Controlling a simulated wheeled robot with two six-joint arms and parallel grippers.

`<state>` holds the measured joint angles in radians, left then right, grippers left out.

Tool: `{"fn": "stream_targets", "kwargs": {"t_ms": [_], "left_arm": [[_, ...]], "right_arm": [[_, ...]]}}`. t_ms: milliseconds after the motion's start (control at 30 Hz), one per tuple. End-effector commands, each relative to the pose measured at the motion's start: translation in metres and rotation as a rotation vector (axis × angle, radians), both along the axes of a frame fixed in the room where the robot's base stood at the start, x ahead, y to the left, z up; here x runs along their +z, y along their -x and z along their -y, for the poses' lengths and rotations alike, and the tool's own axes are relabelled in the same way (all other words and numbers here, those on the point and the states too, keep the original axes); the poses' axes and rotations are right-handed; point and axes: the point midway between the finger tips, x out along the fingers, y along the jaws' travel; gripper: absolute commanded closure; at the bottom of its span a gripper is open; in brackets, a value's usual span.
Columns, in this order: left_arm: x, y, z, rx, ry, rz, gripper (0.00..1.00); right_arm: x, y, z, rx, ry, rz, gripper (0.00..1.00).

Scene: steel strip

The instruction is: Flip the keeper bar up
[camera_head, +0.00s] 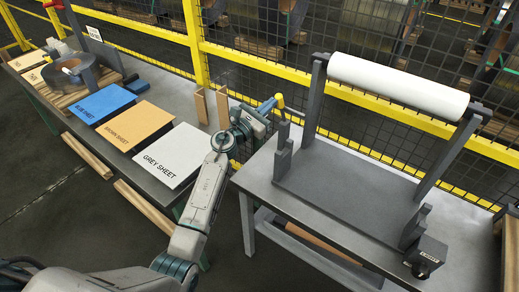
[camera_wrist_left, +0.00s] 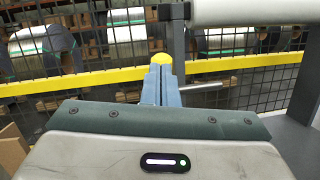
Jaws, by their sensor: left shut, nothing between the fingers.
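A dark grey stand (camera_head: 350,190) on the right-hand table holds a white roll (camera_head: 398,85) between two raised arms. At the stand's left end a grey upright piece (camera_head: 284,135) rises beside a yellow knob (camera_head: 280,101). I cannot tell for sure which part is the keeper bar. My left gripper (camera_head: 268,105) is shut and empty, its blue fingertips close beside the yellow knob. In the left wrist view the yellow knob (camera_wrist_left: 160,60) shows just beyond the shut fingers (camera_wrist_left: 160,88); contact is unclear. A grey rod (camera_wrist_left: 202,88) extends right from behind them. My right gripper is out of view.
A long table at left holds a blue sheet stack (camera_head: 104,102), an orange one (camera_head: 138,124), a grey one (camera_head: 172,154) and a steel coil (camera_head: 72,76). A yellow rail fence (camera_head: 265,64) runs behind both tables. A gap separates the tables.

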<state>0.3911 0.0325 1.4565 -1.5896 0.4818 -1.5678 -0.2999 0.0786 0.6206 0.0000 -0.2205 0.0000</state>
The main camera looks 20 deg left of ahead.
Motion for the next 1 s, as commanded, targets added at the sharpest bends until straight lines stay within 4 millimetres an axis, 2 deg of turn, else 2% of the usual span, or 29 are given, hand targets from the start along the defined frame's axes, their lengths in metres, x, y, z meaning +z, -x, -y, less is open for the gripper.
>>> {"fn": "stream_targets", "kwargs": {"t_ms": [200, 500, 700, 1000], "left_arm": [[0.016, -0.025, 0.010, -0.001, 0.002, 0.002, 1.00], [0.027, -0.055, 0.021, 0.000, 0.001, 0.002, 1.00], [0.029, -0.069, 0.025, 0.000, 0.000, 0.000, 1.00], [0.033, -0.077, 0.028, 0.001, 0.001, 0.002, 1.00]], "right_arm": [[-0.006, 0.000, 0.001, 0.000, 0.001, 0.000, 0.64], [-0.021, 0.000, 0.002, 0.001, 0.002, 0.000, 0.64], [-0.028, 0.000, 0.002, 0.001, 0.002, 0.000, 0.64], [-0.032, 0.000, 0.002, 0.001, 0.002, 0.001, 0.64]]}}
